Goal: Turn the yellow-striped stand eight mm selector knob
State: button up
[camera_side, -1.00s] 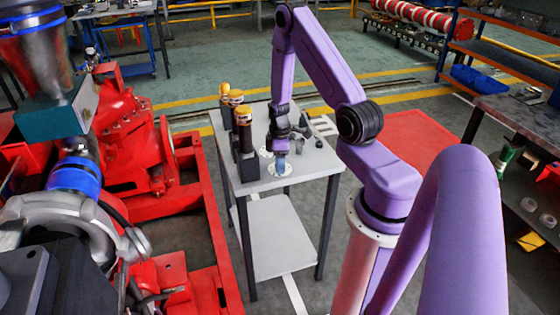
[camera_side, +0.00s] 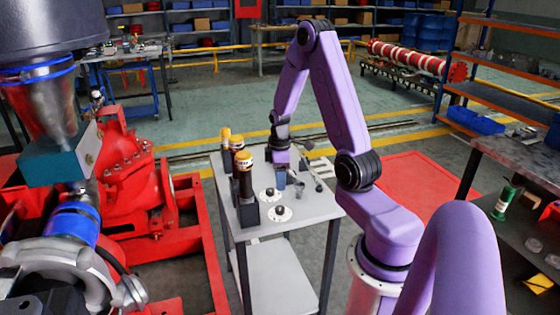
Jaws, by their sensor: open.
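Two black selector knobs stand on white round dials on the grey table: a near knob (camera_side: 280,210) and a farther knob (camera_side: 269,192). Three dark upright holders with yellow-and-black tops stand along the table's left side: a near one (camera_side: 245,178), a middle one (camera_side: 237,141) and a far one (camera_side: 226,136). Their stripes and any size marks are too small to read, so I cannot tell which knob is the eight mm one. My gripper (camera_side: 281,181) points down, open, just beyond the farther knob, apart from both visible knobs. Its fingers are small in view.
The grey table (camera_side: 315,205) has small dark parts (camera_side: 318,182) right of my gripper. Its front right top is clear. A red pumpset (camera_side: 125,160) stands at the left, a red floor mat (camera_side: 405,180) at the right.

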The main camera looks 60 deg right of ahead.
jog(key=shift+r, duration=2.9)
jog(key=s+a+r+n, duration=0.1)
jog(key=a+r+n, duration=0.1)
jog(key=a, duration=0.8)
jog(key=s+a+r+n, duration=0.1)
jog(key=a+r, duration=0.1)
jog(key=a, duration=0.7)
jog(key=s+a+r+n, duration=0.1)
jog(key=s+a+r, duration=0.1)
jog(key=s+a, duration=0.3)
jog(key=s+a+r+n, duration=0.2)
jog(key=s+a, duration=0.3)
jog(key=s, duration=0.7)
jog(key=shift+s+n, duration=0.25)
jog(key=shift+n, duration=0.05)
